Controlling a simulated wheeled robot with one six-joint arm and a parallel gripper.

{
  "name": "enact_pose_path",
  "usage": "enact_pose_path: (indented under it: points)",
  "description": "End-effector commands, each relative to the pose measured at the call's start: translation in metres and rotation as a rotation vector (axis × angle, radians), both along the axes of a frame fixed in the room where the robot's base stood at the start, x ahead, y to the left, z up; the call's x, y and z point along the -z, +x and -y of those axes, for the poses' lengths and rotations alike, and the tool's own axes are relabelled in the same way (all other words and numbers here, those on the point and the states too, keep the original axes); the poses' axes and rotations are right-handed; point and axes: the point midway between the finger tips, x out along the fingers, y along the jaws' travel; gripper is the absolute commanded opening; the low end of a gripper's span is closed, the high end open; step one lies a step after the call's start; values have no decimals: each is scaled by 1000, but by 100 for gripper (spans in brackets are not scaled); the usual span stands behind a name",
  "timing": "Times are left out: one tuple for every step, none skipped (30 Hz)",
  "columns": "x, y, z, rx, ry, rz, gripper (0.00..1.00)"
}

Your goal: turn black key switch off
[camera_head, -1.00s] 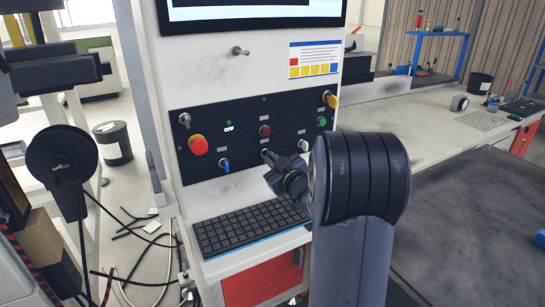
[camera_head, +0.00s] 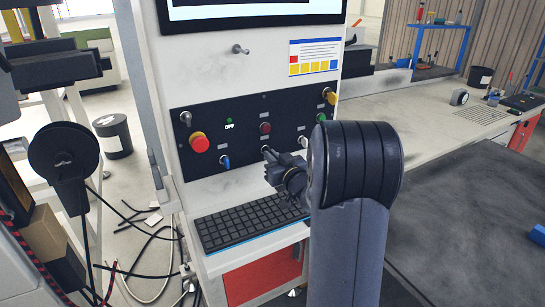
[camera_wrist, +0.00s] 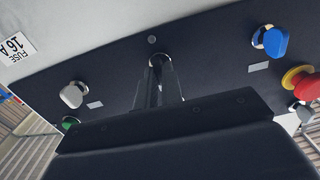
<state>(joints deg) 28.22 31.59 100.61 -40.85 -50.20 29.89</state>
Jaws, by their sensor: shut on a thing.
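The black key switch (camera_wrist: 157,61) sits low in the middle of the dark control panel (camera_wrist: 215,65). In the wrist view my gripper (camera_wrist: 159,80) has its two fingers closed around it; the fingers hide most of it, so its turn angle cannot be told. In the head view my gripper (camera_head: 269,153) reaches the same spot on the panel, and the switch is hardly visible there. A small green light with the word OFF (camera_head: 229,123) shows on the panel's upper left.
Nearby on the panel are a blue knob (camera_head: 225,162), a red emergency stop (camera_head: 199,142), a red button (camera_head: 265,128), a grey knob (camera_head: 303,141) and a yellow knob (camera_head: 331,97). A keyboard (camera_head: 250,222) lies on the shelf below my gripper.

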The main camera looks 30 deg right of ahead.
Motion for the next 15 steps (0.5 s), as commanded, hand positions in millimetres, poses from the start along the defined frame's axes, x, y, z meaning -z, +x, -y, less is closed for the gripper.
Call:
enact_pose_path:
  points:
    - [2, 0, 0, 0, 2, -3, 0]
    - [2, 0, 0, 0, 2, -3, 0]
    - [2, 0, 0, 0, 1, -3, 0]
    - [2, 0, 0, 0, 1, -3, 0]
    - [2, 0, 0, 0, 1, -3, 0]
    - [2, 0, 0, 0, 1, -3, 0]
    - [2, 0, 0, 0, 1, -3, 9]
    - [2, 0, 0, 0, 1, -3, 11]
    - [2, 0, 0, 0, 1, -3, 15]
    - [1, 0, 0, 0, 1, -3, 17]
    - [1, 0, 0, 0, 0, -2, 19]
    - [1, 0, 0, 0, 0, -2, 23]
    - [1, 0, 0, 0, 0, -2, 25]
    - [1, 0, 0, 0, 0, -2, 28]
    - [1, 0, 0, 0, 0, -2, 29]
